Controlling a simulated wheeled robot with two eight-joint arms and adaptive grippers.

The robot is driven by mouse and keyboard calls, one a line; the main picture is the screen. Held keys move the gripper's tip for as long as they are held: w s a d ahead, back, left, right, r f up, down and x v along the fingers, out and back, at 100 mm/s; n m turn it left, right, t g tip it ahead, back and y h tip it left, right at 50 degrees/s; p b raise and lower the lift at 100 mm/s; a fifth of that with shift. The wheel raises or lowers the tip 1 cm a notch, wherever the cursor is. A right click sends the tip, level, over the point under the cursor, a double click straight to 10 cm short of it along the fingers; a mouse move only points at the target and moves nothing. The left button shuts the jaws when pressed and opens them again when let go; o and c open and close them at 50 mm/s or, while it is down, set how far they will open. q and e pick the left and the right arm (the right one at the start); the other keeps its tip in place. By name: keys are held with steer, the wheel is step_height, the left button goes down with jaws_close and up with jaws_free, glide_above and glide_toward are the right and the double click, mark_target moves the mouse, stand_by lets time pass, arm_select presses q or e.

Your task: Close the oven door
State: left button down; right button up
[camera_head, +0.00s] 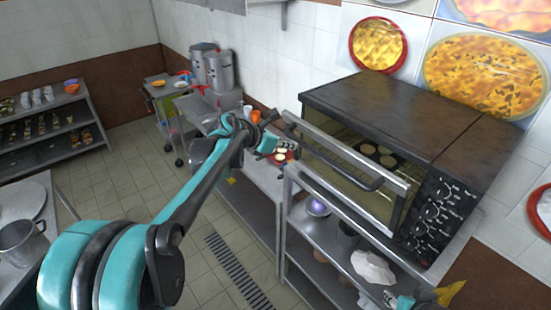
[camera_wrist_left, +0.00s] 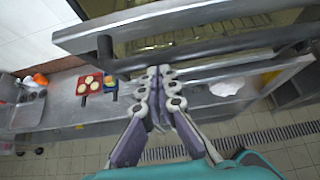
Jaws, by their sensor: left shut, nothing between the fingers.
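The black oven (camera_head: 400,110) stands on a steel shelf unit at the right. Its door (camera_head: 350,155) is partly open, tilted out from the front, with dark round items visible inside. A dark bar handle (camera_head: 335,165) runs along the door; it also crosses the wrist view (camera_wrist_left: 225,49). My left gripper (camera_head: 272,118) is at the left end of the door. In the wrist view its fingers (camera_wrist_left: 160,72) are shut and empty, with the tips close to the handle; I cannot tell whether they touch. Part of my right gripper (camera_head: 408,301) shows at the bottom edge, mostly cut off.
A steel counter (camera_head: 255,180) with a red tray of round food (camera_head: 283,155) lies left of the oven. Steel stockpots (camera_head: 218,72) stand farther back. Shelves under the oven hold a white bag (camera_head: 372,267). The tiled floor in the middle is clear.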

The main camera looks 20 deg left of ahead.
mark_target(311, 127)
arm_select(q)
steer(key=w+d+r, duration=0.1)
steer(key=w, duration=0.1)
steer(key=w+d+r+p, duration=0.1)
steer(key=w+d, duration=0.1)
steer(key=w+d+r, duration=0.1)
steer(key=w, duration=0.1)
steer(key=shift+w+d+r, duration=0.15)
steer(key=shift+r, duration=0.15)
steer(key=shift+w+d+r+p, duration=0.15)
steer(key=shift+w+r+p, duration=0.05)
steer(key=shift+w+p, duration=0.1)
steer(key=shift+w+d+r, duration=0.1)
steer(key=shift+d+r, duration=0.05)
steer(key=shift+r, duration=0.1)
